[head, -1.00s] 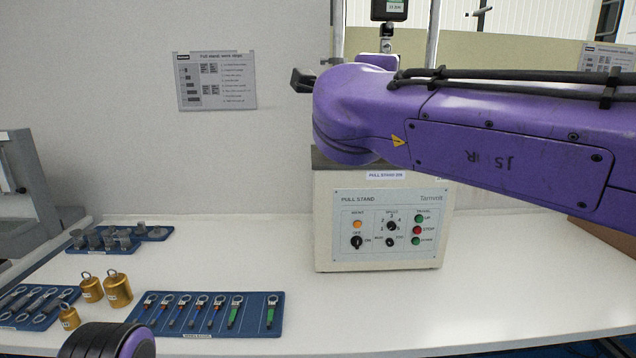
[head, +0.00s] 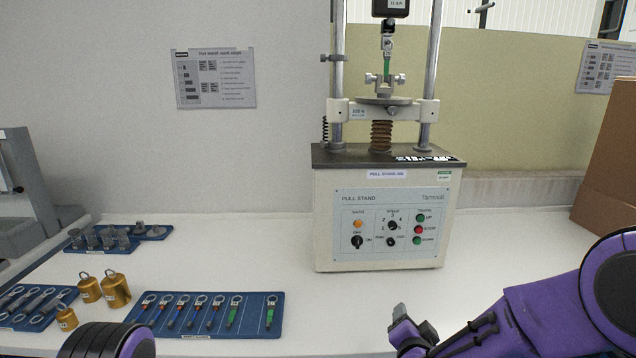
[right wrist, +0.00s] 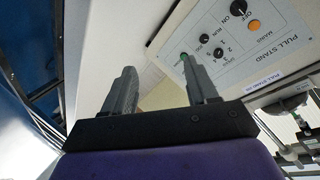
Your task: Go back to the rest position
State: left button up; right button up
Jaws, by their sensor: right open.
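My right arm is low at the right of the head view, its gripper (head: 400,318) small and partly seen above the table's front area. In the right wrist view the two fingers of this gripper (right wrist: 158,72) stand apart with nothing between them. The pull stand (head: 385,220) stands upright at the back of the table, clear of my right gripper; its panel also shows in the right wrist view (right wrist: 225,45). A green piece (head: 387,66) hangs upright in the stand, below the gauge (head: 390,6). Only part of my left arm shows at the lower left; its gripper is out of view.
A blue tray of ringed pieces (head: 208,331) lies at the front left of the white table (head: 300,290). Brass weights (head: 115,290) and more blue trays (head: 85,246) are left of it. A brown box (head: 610,160) stands at the right. The table's middle is clear.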

jog(key=s+d+f+n+g, duration=0.2)
jog(key=s+d+f+g, duration=0.1)
jog(key=s+f, duration=0.55)
jog(key=s+d+f+n+g, duration=0.1)
jog(key=s+d+f+g, duration=0.15)
jog(key=s+f, duration=0.6)
jog(key=s+d+f+g, duration=0.2)
jog(key=s+f, duration=0.3)
jog(key=s, duration=0.4)
jog(key=s+d+f+n+g, duration=0.1)
jog(key=s+d+f+g, duration=0.2)
jog(key=s+f, duration=0.3)
jog(key=s, duration=0.4)
jog(key=shift+s, duration=0.25)
